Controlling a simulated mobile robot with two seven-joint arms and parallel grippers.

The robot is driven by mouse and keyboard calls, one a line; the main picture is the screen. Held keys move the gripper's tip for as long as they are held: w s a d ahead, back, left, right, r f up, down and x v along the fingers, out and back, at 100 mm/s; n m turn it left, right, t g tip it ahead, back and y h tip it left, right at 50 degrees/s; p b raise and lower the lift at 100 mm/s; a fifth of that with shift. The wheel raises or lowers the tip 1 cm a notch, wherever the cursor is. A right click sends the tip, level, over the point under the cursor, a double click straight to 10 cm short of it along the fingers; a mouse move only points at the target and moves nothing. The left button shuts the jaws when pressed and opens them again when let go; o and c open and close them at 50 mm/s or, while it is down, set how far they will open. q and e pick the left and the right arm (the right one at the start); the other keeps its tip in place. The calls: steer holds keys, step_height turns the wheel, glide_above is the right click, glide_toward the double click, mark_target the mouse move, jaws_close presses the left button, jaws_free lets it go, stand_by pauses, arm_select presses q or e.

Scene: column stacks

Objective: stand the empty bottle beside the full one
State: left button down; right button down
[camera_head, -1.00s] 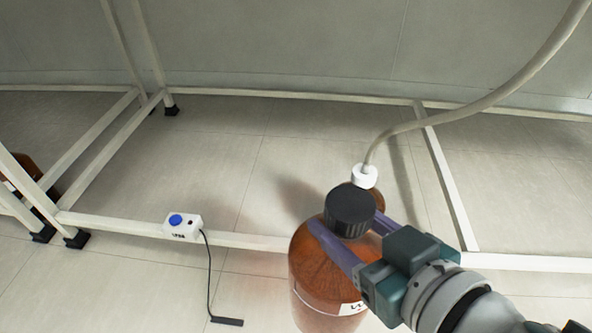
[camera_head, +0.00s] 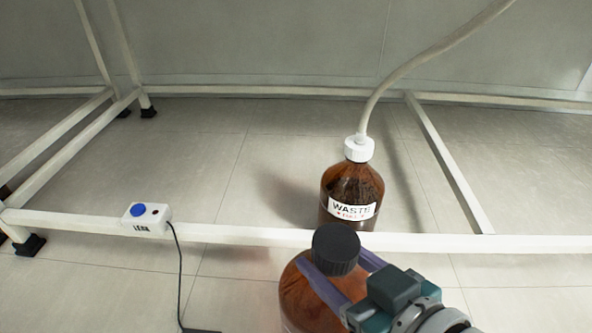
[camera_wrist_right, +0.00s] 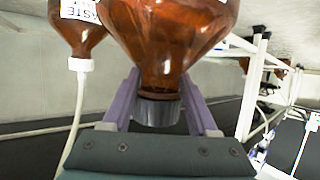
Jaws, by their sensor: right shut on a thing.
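A brown bottle with a black cap (camera_head: 308,296) is held by my right gripper (camera_head: 338,276), whose purple fingers are closed around its neck just under the cap. It also shows large in the right wrist view (camera_wrist_right: 168,45), where the picture is upside down. A second brown bottle (camera_head: 352,188), labelled WASTE, stands on the floor behind the white rail, with a white cap and a hose in its top. The held bottle is on the near side of the rail and overlaps the foot of the WASTE bottle in the picture. My left gripper is not in view.
A white rail (camera_head: 230,233) crosses low between the two bottles. A small white leak box with a blue button (camera_head: 147,215) sits on it, its black cable hanging down. The floor (camera_head: 240,165) left of the WASTE bottle is clear. A pale hose (camera_head: 390,78) rises to the upper right.

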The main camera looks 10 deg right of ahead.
step_height(320, 180, down, 3)
steer(key=b, duration=0.2)
steer(key=shift+w+f+b, duration=0.1)
steer(key=shift+f+b, duration=0.1)
steer(key=shift+b, duration=0.1)
steer(key=shift+r, duration=0.15)
steer(key=shift+f, duration=0.25)
steer(key=shift+c, duration=0.9)
jaws_free()
